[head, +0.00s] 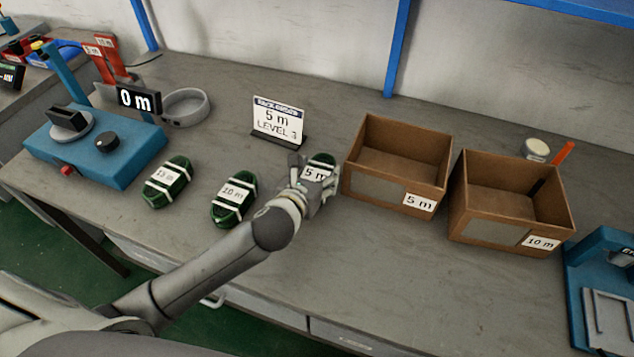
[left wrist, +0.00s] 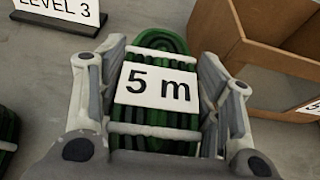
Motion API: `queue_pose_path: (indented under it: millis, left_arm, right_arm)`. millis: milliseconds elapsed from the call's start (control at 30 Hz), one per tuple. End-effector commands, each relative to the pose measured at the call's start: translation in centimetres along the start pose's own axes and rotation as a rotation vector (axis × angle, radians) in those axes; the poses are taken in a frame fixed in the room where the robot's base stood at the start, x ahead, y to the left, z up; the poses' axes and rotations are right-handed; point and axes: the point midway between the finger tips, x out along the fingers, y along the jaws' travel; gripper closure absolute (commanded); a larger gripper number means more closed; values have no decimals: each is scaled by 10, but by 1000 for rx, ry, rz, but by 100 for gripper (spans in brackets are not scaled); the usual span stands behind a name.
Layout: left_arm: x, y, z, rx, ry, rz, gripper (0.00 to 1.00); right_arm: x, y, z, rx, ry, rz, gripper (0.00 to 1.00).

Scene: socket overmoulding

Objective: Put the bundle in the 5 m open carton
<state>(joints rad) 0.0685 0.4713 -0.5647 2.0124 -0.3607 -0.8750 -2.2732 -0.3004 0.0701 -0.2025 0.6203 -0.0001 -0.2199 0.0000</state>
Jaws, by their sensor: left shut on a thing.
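The green bundle labelled 5 m (head: 319,168) is coiled and bound with white ties. My left gripper (head: 310,185) is shut on it, with one finger on each side of the bundle. The bundle fills the space between the fingers in the left wrist view (left wrist: 157,88). The open 5 m carton (head: 385,190) stands just to the right of the gripper. Its near corner also shows at the upper right of the left wrist view (left wrist: 240,60). The carton looks empty. I cannot tell whether the bundle touches the table. My right gripper is not in view.
Green bundles labelled 10 m (head: 234,200) and 15 m (head: 167,182) lie to the left. A sign reading 5 m, LEVEL 3 (head: 278,122) stands behind the gripper. An open 10 m carton (head: 490,232) is right of the 5 m one. A blue device (head: 95,145) stands far left.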

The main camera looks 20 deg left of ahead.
Motion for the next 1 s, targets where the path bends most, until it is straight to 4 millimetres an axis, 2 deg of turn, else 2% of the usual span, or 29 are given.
queue_pose_path:
  millis: [100, 200, 600, 633, 700, 1000]
  left_arm:
    - [9, 1, -20, -4, 5, 0, 67]
    - [13, 1, -29, -2, 3, 0, 67]
    - [15, 1, -32, 1, 1, 0, 67]
    - [15, 1, -33, 1, 2, 0, 39]
    - [15, 1, -33, 1, 1, 0, 31]
    - [15, 1, -32, 1, 1, 0, 31]
  right_arm:
    - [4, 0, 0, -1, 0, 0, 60]
    - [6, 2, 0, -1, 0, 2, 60]
    - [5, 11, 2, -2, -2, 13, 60]
    - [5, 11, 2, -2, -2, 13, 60]
    - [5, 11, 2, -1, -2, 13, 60]
    - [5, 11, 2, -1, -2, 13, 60]
